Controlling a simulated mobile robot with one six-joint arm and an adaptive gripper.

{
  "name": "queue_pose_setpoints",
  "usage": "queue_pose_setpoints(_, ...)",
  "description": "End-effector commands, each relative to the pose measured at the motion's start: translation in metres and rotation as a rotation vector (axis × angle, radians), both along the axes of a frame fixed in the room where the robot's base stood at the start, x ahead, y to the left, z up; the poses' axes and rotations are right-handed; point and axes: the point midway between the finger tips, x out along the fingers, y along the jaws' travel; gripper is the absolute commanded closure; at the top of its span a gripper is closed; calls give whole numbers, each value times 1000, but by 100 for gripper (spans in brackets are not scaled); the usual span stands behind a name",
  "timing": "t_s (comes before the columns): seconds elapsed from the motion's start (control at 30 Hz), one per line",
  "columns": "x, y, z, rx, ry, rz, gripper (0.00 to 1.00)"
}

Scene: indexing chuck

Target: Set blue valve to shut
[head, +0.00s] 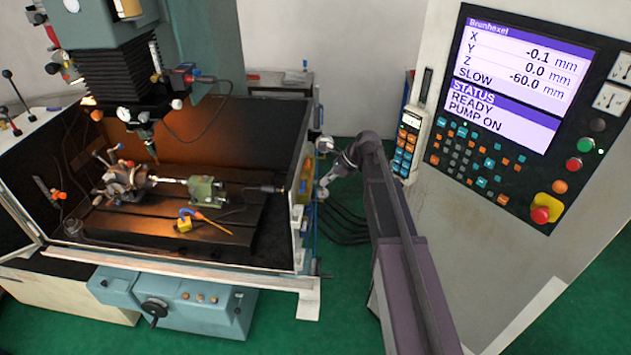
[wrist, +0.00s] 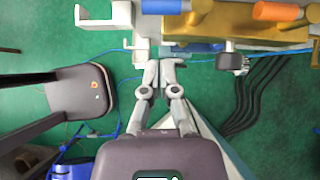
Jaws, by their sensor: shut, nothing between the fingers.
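A blue handle (wrist: 165,6), which looks like the blue valve, sits at the top edge of the wrist view and is partly cut off. It is beside a brass-coloured body (wrist: 225,25) that has an orange handle (wrist: 278,11). I cannot tell which setting the blue handle has. My gripper (wrist: 159,75) is shut and empty, its fingertips below the blue handle in the picture and apart from it.
A pale bracket (wrist: 100,18) juts out left of the blue handle. The control panel (head: 520,110) stands right of my arm. Green floor lies below.

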Motion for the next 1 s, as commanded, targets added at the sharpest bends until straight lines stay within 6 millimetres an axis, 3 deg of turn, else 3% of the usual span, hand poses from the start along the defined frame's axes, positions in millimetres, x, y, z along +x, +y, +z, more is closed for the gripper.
queue_pose_setpoints(0.03, -1, -4, 9, 0, 1, -1, 100)
queue_pose_setpoints(0.6, -9, -41, 55, -2, 2, 0, 100)
queue_pose_setpoints(1.0, -11, -51, 66, -2, 1, 3, 100)
